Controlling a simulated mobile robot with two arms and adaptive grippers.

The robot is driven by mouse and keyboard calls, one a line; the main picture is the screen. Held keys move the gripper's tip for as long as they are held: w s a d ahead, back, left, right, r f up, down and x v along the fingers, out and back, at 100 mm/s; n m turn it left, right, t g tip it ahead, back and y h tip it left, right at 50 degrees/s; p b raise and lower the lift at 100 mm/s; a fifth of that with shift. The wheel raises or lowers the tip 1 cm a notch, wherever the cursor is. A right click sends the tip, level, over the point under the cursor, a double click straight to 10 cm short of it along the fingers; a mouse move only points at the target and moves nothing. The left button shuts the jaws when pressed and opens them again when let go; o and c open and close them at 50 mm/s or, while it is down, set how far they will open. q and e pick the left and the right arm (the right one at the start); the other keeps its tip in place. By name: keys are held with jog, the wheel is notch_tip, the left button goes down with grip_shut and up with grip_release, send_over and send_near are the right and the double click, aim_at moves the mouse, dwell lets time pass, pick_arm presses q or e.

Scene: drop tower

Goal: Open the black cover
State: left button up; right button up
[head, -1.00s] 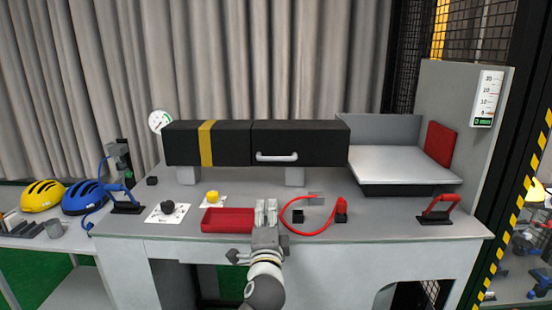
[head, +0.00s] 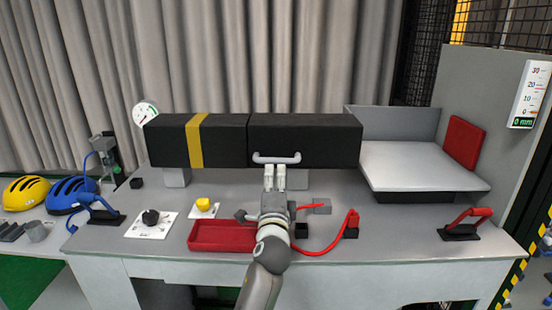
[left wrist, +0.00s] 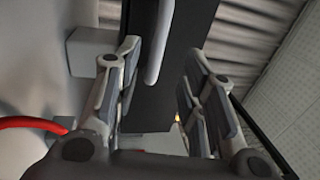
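The black cover (head: 310,139) is the right half of the long black box on the bench and looks closed. Its grey bar handle (head: 277,157) runs level along its lower front. My left gripper (head: 274,178) is just below and in front of the handle, fingers pointing at it. In the left wrist view the gripper (left wrist: 165,90) is open, its two fingers well apart. The handle (left wrist: 157,45) shows in the gap between them, closer to the left finger; I cannot see contact. My right gripper is not in view.
A red tray (head: 222,236), yellow button (head: 204,204), black knob (head: 151,217) and red cable (head: 330,246) lie around my left arm. A white platform (head: 422,165) stands right of the box, a red-handled clamp (head: 466,226) at front right.

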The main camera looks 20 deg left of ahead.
aim_at(276, 163)
pick_arm(q)
jog(key=x, duration=0.4)
jog(key=shift+w+a+p, duration=0.1)
jog(key=shift+w+p, duration=0.2)
jog(key=shift+x, duration=1.85)
jog(key=shift+w+f, duration=0.1)
jog(key=shift+w, duration=0.1)
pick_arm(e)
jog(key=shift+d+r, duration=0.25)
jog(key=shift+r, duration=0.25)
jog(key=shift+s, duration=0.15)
pick_arm(q)
grip_shut()
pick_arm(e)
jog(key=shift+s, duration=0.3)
